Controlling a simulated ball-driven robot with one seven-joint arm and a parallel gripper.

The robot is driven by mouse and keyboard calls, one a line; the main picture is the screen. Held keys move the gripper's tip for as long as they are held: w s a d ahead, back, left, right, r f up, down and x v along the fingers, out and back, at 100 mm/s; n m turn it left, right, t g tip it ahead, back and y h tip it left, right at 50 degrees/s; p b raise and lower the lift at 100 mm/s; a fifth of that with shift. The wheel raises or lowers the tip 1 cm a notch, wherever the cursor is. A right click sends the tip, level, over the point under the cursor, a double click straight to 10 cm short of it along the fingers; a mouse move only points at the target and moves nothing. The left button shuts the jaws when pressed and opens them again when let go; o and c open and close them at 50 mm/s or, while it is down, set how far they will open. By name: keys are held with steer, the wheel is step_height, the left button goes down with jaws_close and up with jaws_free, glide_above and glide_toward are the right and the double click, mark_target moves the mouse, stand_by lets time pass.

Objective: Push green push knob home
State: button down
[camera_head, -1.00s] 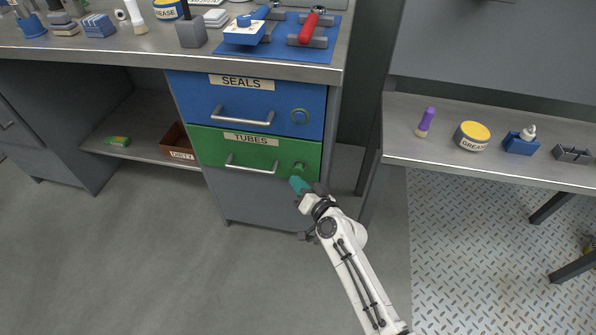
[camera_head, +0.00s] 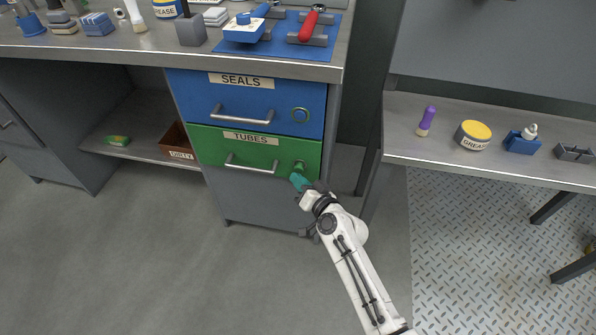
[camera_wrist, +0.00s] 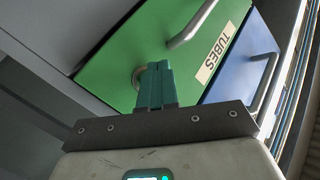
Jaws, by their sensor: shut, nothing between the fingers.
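The green push knob (camera_head: 299,166) sits at the right end of the green TUBES drawer front (camera_head: 212,152). My gripper (camera_head: 297,181) has its teal fingers shut and empty, with the tips just below and very close to the knob. In the wrist view the shut fingers (camera_wrist: 156,84) point at the green drawer front (camera_wrist: 150,45). The knob's round rim (camera_wrist: 137,77) shows at the left of the fingers, and the rest is hidden behind them. I cannot tell whether the fingertips touch the knob.
The drawer's bar handle (camera_head: 250,165) is left of the knob. The workbench top (camera_head: 110,48) overhangs both drawers. The bench leg (camera_head: 369,183) stands at the right. The floor in front is clear.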

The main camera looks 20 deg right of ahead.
steer(key=shift+w+d+r+b, duration=0.1)
steer(key=shift+w+d+b, duration=0.8)
steer(key=shift+w+b, duration=0.2)
stand_by(1.6)
stand_by(0.4)
steer(key=shift+s+a+p, duration=0.5)
steer(key=shift+s+a, duration=0.05)
steer(key=shift+s, duration=0.2)
steer(key=shift+s+a+p, duration=0.45)
steer(key=shift+s+a, duration=0.1)
steer(key=shift+s, duration=0.15)
steer(key=s+a+p, duration=0.1)
steer(key=s, duration=0.1)
steer(key=s+a+p, duration=0.1)
steer(key=s+a, duration=0.1)
steer(key=shift+p, duration=0.35)
